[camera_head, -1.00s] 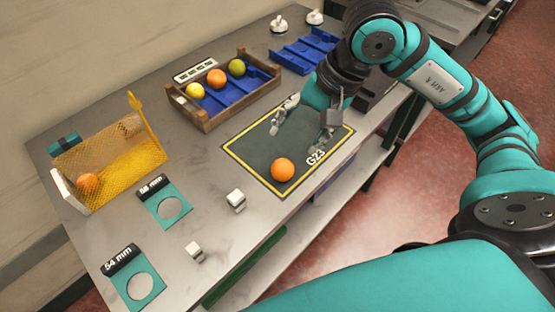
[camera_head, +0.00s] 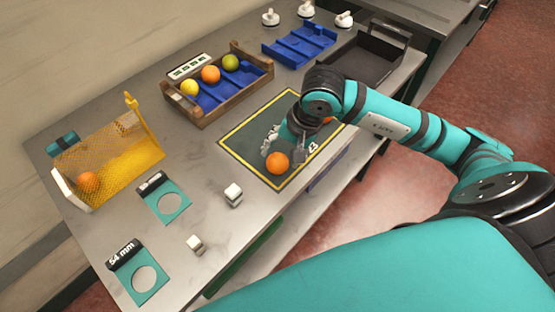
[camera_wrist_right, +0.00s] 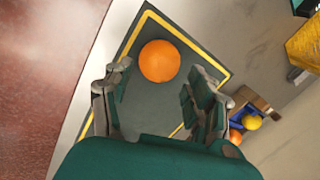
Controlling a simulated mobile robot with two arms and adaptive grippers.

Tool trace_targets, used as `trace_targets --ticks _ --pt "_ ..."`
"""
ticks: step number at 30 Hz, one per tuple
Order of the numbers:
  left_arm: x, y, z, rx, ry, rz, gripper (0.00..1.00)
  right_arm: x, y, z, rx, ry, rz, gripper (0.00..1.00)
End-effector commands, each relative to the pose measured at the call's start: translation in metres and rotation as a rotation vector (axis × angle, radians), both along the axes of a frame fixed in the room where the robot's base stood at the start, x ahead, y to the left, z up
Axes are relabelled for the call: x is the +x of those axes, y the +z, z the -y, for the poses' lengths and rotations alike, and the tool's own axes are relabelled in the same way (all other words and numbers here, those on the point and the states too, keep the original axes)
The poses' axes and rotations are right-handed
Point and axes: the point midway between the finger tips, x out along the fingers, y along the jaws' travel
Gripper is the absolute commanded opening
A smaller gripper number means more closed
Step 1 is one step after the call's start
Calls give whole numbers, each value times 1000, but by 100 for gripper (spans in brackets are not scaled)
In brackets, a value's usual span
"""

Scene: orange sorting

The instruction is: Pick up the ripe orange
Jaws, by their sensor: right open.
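An orange (camera_head: 277,163) lies on the dark green, yellow-edged mat (camera_head: 238,149) near its front corner. My right gripper (camera_head: 284,147) is open, low over the mat just behind this orange. In the right wrist view, the orange (camera_wrist_right: 160,61) lies ahead of the open fingers (camera_wrist_right: 158,92), roughly between their lines, with nothing held. The wooden crate (camera_head: 205,119) holds a yellow fruit (camera_head: 189,88), an orange one (camera_head: 210,74) and a green one (camera_head: 230,62). A small orange patch (camera_head: 328,120) shows beside my right arm, mostly hidden. My left gripper is out of view.
A yellow mesh holder (camera_head: 130,145) with an orange (camera_head: 88,182) stands at the left. A blue tray (camera_head: 298,45) and a black tray (camera_head: 360,60) are at the back.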

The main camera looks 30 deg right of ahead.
Motion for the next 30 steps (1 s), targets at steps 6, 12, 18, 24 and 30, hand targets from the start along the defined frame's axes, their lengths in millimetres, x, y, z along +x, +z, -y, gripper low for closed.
trace_targets --ticks 6,12,18,24,30 --pt "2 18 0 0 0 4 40 5 -30 -7 2 -1 -7 57" --pt "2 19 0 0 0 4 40 8 -42 -9 1 0 -3 57" --pt "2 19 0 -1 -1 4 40 8 -42 -9 0 1 -3 51" --pt "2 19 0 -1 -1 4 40 8 -42 -8 0 0 -1 24" --pt "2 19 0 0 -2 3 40 8 -41 -9 0 0 -1 16"
